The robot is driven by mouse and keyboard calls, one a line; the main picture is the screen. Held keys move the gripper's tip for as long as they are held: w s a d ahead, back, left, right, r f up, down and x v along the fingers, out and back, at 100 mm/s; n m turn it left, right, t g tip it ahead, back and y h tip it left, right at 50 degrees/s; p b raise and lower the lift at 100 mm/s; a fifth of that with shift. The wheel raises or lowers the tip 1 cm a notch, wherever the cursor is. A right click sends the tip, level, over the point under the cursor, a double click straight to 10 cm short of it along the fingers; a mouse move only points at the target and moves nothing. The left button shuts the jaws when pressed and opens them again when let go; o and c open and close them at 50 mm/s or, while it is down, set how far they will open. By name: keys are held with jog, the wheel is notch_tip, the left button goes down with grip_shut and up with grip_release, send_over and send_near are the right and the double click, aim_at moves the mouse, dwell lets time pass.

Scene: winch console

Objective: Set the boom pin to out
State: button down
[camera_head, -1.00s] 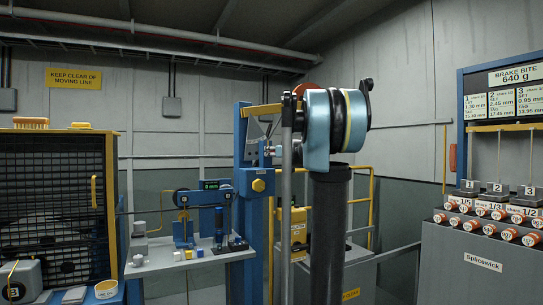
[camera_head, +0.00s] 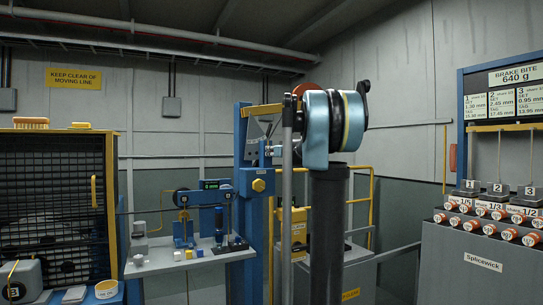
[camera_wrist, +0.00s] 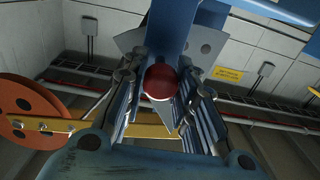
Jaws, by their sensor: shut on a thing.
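In the wrist view a dark red round knob (camera_wrist: 160,82) sits between the two fingers of my gripper (camera_wrist: 161,92), which is shut on it. It appears to be the boom pin's knob; its shaft is hidden behind it. Blue metal plates rise just beyond the knob. A yellow boom bar (camera_wrist: 153,127) crosses behind the fingers. In the head view the yellow boom (camera_head: 262,110) shows at the top of the blue post (camera_head: 242,120). My arm hides most of the gripper and the knob there. The pin's in or out position cannot be read.
An orange wheel (camera_wrist: 27,110) is at the left. In the head view, a bench (camera_head: 160,264) with blue devices stands left of the post, and a grey console (camera_head: 470,262) stands right.

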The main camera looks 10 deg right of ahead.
jog(key=shift+v, duration=1.85)
jog(key=c, duration=1.3)
grip_release()
jog(key=shift+s+d, duration=0.1)
jog(key=shift+s, duration=0.1)
jog(key=v, duration=1.1)
jog(key=shift+s, duration=0.3)
